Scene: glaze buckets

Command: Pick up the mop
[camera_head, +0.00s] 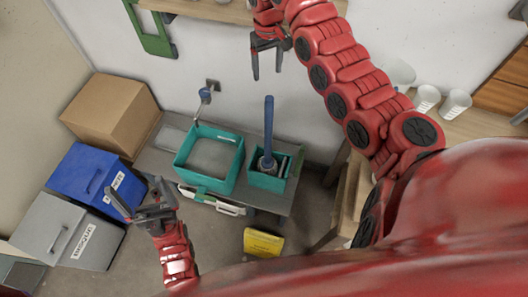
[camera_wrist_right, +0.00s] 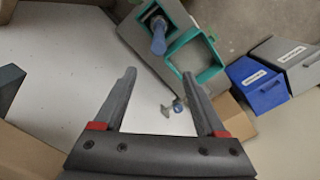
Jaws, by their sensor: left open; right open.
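The mop (camera_head: 269,130) stands upright with its blue handle rising from a small teal bucket (camera_head: 268,181) on a low grey bench. Its head is mostly hidden inside the bucket. It also shows in the right wrist view as a blue handle (camera_wrist_right: 159,38) at the top. My right gripper (camera_head: 267,76) is open and empty, above and behind the mop's handle top, near the wall. It also shows in the right wrist view (camera_wrist_right: 160,75), apart from the mop. My left gripper (camera_head: 130,212) is open and empty at the lower left, away from the mop.
A larger teal square basin (camera_head: 184,176) stands left of the small bucket on the grey bench (camera_head: 153,160). Blue (camera_head: 91,178) and grey (camera_head: 65,231) bins and a cardboard box (camera_head: 110,112) line the left. A yellow sign (camera_head: 263,243) lies in front. White cups (camera_head: 455,105) stand at right.

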